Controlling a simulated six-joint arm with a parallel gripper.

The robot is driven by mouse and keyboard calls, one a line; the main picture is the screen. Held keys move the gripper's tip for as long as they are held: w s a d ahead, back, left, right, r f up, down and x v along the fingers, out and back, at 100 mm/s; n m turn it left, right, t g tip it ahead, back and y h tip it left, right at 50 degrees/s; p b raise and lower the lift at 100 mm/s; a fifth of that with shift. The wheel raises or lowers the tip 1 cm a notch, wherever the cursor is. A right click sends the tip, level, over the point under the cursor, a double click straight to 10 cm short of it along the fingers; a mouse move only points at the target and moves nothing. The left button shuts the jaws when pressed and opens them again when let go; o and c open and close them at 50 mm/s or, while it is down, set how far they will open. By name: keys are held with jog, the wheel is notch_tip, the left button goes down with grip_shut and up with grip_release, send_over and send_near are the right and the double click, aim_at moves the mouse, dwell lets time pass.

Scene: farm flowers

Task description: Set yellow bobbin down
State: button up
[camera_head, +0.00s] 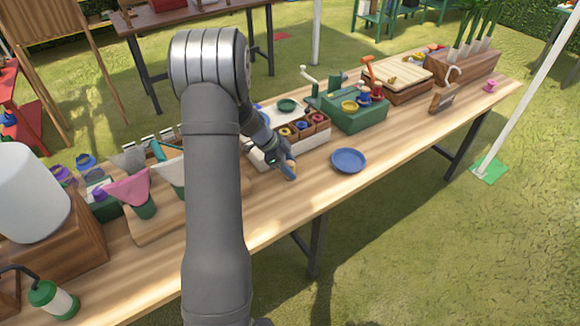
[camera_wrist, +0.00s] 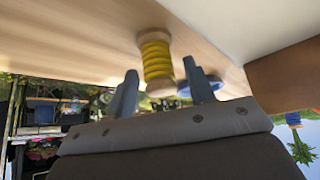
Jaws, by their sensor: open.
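The yellow bobbin (camera_wrist: 157,62) appears in the wrist view, which looks upside down. It has pale ends, and one end seems to rest on the wooden table (camera_wrist: 80,40), so it appears upright. My gripper (camera_wrist: 160,67) is open, with one finger on each side of the bobbin in this view and gaps visible between. In the head view my gripper (camera_head: 289,170) is low over the table, left of the blue plate (camera_head: 348,160). The bobbin is not clearly visible there. The blue plate also shows behind a finger in the wrist view (camera_wrist: 211,81).
A white tray with wooden compartments (camera_head: 308,143) holding coloured spools stands just behind my gripper. A green box (camera_head: 352,120) stands behind the plate. Pink and grey cones (camera_head: 128,188) stand at left. The table's front edge is near; bare wood lies right of the plate.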

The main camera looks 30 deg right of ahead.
aim_at(290, 163)
jog(key=v, duration=1.1)
jog(key=shift+w+a+r, duration=0.15)
jog(key=shift+a+r, duration=0.05)
jog(key=shift+r, duration=0.1)
jog(key=x, duration=1.2)
jog(key=shift+d+f, duration=0.1)
jog(key=shift+f, duration=0.25)
notch_tip(290, 163, up, 3)
jog(key=shift+r, duration=0.8)
